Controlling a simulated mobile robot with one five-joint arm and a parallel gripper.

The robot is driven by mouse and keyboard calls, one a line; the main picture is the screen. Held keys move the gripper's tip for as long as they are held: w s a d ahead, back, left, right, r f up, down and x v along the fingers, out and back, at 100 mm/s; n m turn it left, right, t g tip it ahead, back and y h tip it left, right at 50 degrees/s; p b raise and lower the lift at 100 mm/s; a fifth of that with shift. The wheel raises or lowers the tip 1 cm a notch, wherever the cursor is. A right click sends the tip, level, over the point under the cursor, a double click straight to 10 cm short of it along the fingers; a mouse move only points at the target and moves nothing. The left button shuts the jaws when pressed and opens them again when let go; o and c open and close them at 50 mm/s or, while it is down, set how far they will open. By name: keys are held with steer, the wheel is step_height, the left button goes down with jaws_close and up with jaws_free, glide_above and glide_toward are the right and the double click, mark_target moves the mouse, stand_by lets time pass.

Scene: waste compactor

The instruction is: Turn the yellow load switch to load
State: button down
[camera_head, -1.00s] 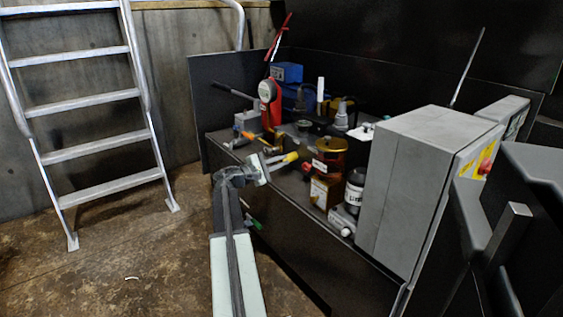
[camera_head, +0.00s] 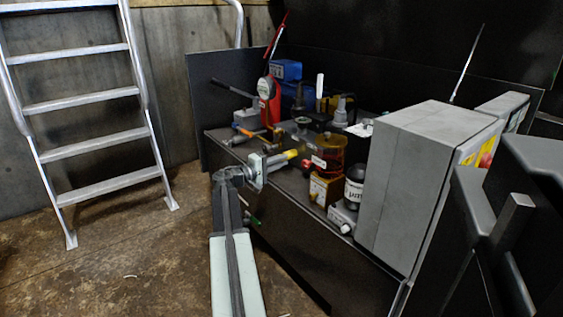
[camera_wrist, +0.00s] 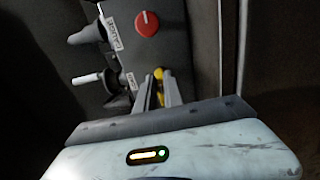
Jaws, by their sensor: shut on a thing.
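The yellow load switch shows as a yellow handle (camera_head: 291,154) beside the orange cylindrical part on the dark bench. In the wrist view its yellow end (camera_wrist: 158,74) sits between the fingertips. My gripper (camera_head: 282,159) reaches it from the left and is shut on it. The two grey fingers also show in the wrist view (camera_wrist: 158,92), running up to the yellow piece. The fingers hide part of the switch, and its set position cannot be read.
A red knob (camera_wrist: 147,23) and a white-tipped lever (camera_wrist: 88,79) are close to the fingers. The orange part (camera_head: 328,150), a dark jar (camera_head: 354,188) and a large grey box (camera_head: 415,190) stand to the right.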

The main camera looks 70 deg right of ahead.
steer(key=shift+s+a+f, duration=0.1)
steer(key=shift+s, duration=0.1)
steer(key=c, duration=1.5)
jaws_free()
steer(key=shift+w, duration=0.1)
steer(key=shift+o, duration=0.2)
steer(key=v, duration=0.7)
steer(key=shift+w+a, duration=0.2)
steer(key=shift+a, duration=0.1)
